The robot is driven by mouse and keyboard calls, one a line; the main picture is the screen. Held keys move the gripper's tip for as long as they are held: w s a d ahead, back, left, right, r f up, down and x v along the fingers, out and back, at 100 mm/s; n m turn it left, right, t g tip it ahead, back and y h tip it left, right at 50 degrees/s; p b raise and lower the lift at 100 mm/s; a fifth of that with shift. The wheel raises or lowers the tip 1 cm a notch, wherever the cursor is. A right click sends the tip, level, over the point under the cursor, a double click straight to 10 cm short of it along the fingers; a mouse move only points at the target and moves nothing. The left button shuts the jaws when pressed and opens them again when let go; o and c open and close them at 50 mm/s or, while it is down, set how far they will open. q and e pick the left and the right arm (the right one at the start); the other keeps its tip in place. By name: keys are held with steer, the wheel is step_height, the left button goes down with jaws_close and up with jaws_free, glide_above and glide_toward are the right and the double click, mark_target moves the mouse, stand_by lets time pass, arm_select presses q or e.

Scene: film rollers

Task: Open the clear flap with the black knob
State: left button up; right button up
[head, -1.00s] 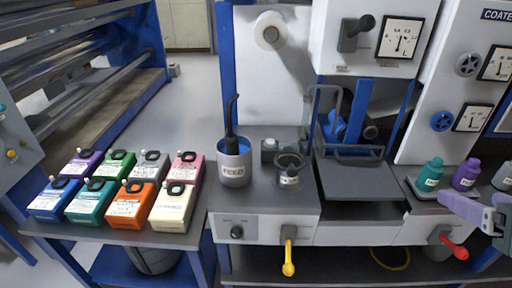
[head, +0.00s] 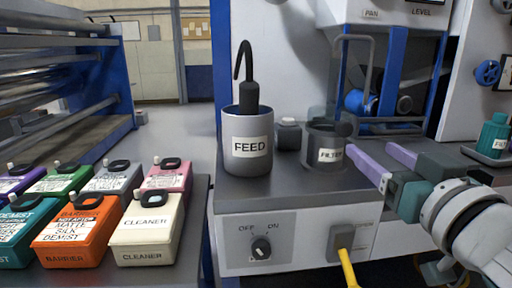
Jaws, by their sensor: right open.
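I cannot clearly make out a clear flap. A small dark knob-like part (head: 344,129) sits at the right rim of the grey see-through cup labelled FILTER (head: 325,148); whether it belongs to a flap I cannot tell. My right gripper (head: 371,149) comes in from the right, with its two lilac fingers apart and nothing between them. It is just right of the FILTER cup, over the machine's front deck, and points left. It hides part of the deck behind it. My left gripper is not in view.
A grey FEED pot (head: 247,160) with a black hose stands left of the FILTER cup. Several labelled bottles, one white CLEANER (head: 147,230), crowd the left table. A teal bottle (head: 494,135) stands right.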

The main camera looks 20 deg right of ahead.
mark_target(346, 129)
steer(key=x, duration=0.9)
steer(key=shift+w+d+r+b, duration=0.1)
steer(key=shift+w+d+b, duration=0.15)
steer(key=shift+b, duration=0.15)
steer(key=shift+c, duration=0.2)
jaws_close()
stand_by(0.8)
